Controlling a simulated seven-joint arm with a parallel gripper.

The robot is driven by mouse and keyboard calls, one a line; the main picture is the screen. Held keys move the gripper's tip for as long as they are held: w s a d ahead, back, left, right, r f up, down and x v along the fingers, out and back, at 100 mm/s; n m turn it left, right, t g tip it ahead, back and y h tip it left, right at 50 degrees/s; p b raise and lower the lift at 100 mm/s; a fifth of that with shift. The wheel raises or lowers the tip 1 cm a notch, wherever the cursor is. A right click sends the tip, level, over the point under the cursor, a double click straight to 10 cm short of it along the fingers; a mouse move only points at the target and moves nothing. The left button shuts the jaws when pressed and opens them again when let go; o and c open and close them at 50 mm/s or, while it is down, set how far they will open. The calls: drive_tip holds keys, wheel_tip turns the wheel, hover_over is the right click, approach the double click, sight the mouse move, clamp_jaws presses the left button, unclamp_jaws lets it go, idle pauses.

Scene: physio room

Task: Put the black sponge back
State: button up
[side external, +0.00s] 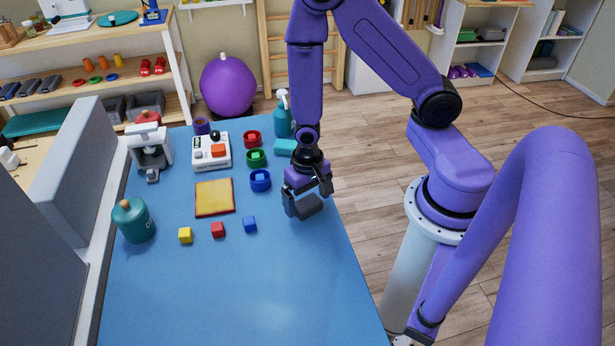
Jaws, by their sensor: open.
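My gripper (308,199) is over the right edge of the blue table (250,300), pointing down with its fingers apart. A dark grey-black block, which looks like the black sponge (309,207), shows between and just below the fingers. I cannot tell whether the fingers touch it or whether it rests on the table, and the gripper hides part of it. A teal block (285,147) lies behind the gripper, beside a teal spray bottle (284,118).
The front of the table is clear.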

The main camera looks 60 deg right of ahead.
sight(307, 202)
wheel_tip(307, 202, up, 10)
drive_tip(key=s+a+r+n, duration=0.3)
drive_tip(key=s+r+n, duration=0.9)
drive_tip(key=n, duration=0.5)
drive_tip(key=shift+s+r, duration=0.2)
drive_tip(key=shift+s, duration=0.5)
idle(0.6)
